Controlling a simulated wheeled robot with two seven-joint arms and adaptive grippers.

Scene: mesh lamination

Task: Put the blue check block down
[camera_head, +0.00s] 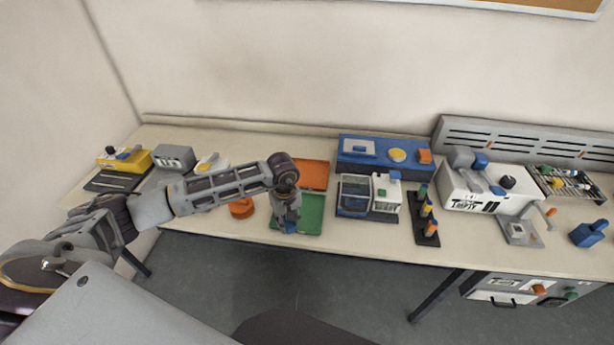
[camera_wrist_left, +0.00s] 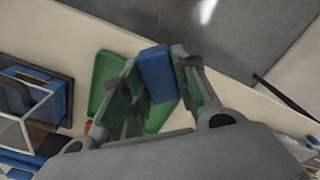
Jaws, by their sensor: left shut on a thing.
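The blue check block (camera_wrist_left: 157,73) is between the two fingers of my left gripper (camera_wrist_left: 155,66) in the left wrist view. My left gripper (camera_head: 287,222) is shut on it and points down over the green tray (camera_head: 312,212) in the head view. A small blue part of the block (camera_head: 290,228) shows below the fingers there. The green tray also shows behind the fingers in the wrist view (camera_wrist_left: 103,68). I cannot tell whether the block touches the tray. My right gripper is not in view.
An orange tray (camera_head: 314,174) lies behind the green one. A glass-sided box (camera_head: 354,196) stands just right of the green tray, and an orange round piece (camera_head: 241,208) is to its left. The table's front edge (camera_head: 345,241) is close by.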

